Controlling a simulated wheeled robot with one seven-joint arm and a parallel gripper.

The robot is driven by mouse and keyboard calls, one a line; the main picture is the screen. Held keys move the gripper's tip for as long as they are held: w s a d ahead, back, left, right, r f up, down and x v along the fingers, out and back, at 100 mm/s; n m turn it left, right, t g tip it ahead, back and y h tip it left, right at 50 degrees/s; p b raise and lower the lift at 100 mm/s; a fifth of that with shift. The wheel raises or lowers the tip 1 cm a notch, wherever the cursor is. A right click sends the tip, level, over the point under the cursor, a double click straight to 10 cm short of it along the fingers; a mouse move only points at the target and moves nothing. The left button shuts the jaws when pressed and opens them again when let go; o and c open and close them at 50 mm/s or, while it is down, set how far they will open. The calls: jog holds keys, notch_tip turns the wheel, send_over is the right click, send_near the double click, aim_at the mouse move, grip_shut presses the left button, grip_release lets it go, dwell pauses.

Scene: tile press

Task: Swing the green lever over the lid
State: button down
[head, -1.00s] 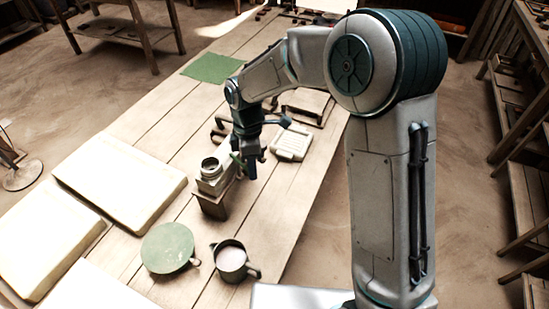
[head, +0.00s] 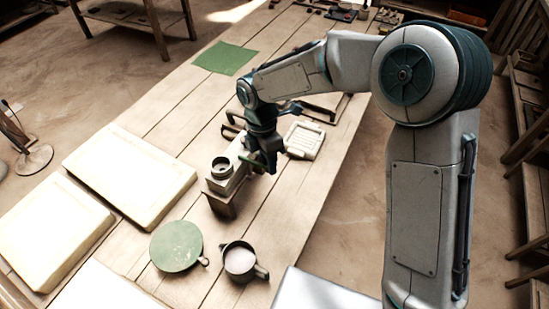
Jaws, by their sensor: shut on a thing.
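The tile press is a small pale block (head: 216,184) with a dark round collar (head: 222,167) on top, standing on a brown base (head: 219,206) on the plank table. The green lever (head: 250,160) shows as a short green piece at the right side of the block, at my gripper. My gripper (head: 270,168) points down just right of the press and is shut on the green lever. My fingers hide part of the lever, and I cannot make out the lid's edges clearly.
A pale ribbed tile (head: 304,140) lies close right of my gripper, with a dark frame (head: 336,106) behind it. A green disc (head: 176,246) and a dark mug (head: 239,261) stand in front. Large pale slabs (head: 130,175) lie left. A green cloth (head: 225,58) lies behind.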

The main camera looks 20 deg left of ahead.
jog(key=shift+s+a+r, duration=0.1)
jog(key=shift+s+a, duration=0.1)
jog(key=shift+a, duration=0.15)
jog(key=c, duration=1.5)
grip_release()
jog(key=o, duration=0.4)
jog(key=shift+s+a, duration=0.15)
jog(key=shift+a, duration=0.05)
jog(key=shift+w+d, duration=0.2)
jog(key=shift+d, duration=0.1)
jog(key=r, duration=0.4)
jog(key=w+a+r, duration=0.1)
jog(key=r, duration=0.4)
jog(key=a+r, duration=0.1)
jog(key=r, duration=0.3)
jog(key=shift+w+a+r+b, duration=0.15)
jog(key=shift+a+r+b, duration=0.05)
jog(key=shift+b, duration=0.1)
